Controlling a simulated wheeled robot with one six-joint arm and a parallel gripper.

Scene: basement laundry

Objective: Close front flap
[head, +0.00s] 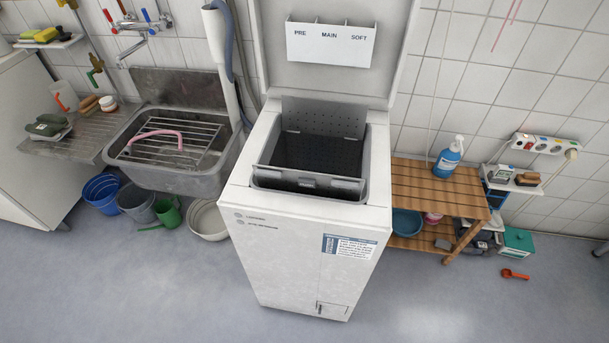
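A white top-loading washing machine (305,245) stands in the middle of the head view, with its outer lid (335,75) raised upright. The dark perforated drum (318,152) lies open inside. A grey perforated rear flap (325,117) stands up at the back of the drum opening. The front flap (312,183), a grey strip with dark latch tabs, lies along the front edge of the opening, folded outward and tilted. Its underside and hinge are hidden. My gripper is not in view.
A steel sink (190,182) with a wire rack stands left of the machine, with several buckets (102,190) below. A slatted wooden bench (425,188) with a blue bottle (448,158) stands close on the right. The floor (440,305) in front is clear.

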